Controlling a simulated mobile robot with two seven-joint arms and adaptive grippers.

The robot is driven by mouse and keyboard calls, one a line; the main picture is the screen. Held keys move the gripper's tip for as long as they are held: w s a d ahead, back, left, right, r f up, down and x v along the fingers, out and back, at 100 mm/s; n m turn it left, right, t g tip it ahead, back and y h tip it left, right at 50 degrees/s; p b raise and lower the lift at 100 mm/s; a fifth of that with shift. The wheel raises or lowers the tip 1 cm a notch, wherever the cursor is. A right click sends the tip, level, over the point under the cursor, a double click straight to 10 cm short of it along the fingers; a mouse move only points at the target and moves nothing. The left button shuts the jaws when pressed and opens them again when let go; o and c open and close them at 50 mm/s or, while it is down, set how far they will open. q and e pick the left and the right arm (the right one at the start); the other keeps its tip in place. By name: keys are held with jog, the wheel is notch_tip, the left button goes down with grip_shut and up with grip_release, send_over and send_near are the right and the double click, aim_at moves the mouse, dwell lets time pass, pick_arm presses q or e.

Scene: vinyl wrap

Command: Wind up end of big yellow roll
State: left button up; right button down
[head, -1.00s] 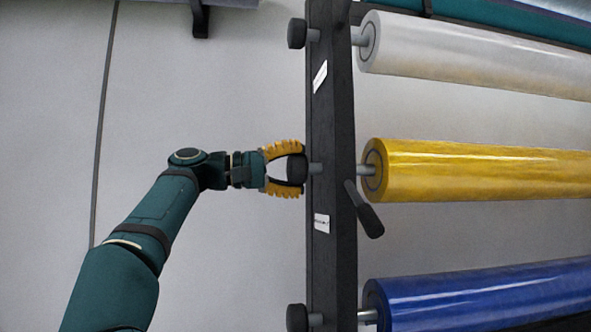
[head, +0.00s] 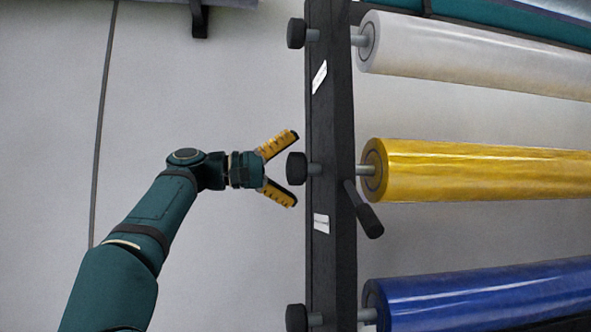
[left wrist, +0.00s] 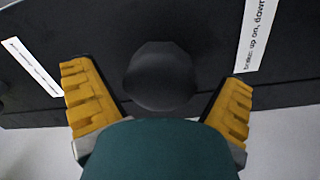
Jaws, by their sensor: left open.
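The big yellow roll (head: 480,172) lies level in the rack, its shaft passing into the black upright (head: 331,110). A black knob (head: 297,168) sits on the shaft's end, on the left side of the upright. My left gripper (head: 296,169) is open, its yellow fingers spread above and below the knob. In the left wrist view the knob (left wrist: 161,76) is centred between the left gripper's spread fingers (left wrist: 160,100), with gaps on both sides. My right gripper is in neither view.
A clear roll (head: 480,55) is above and a blue roll (head: 480,295) below, each with its own knob. A black lever (head: 369,220) slants off the upright below the yellow shaft. Two white labels (head: 320,77) are on the upright. The wall side at left is free.

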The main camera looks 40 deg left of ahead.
pick_arm(q)
jog(key=v, duration=1.2)
jog(key=shift+w+d, duration=0.1)
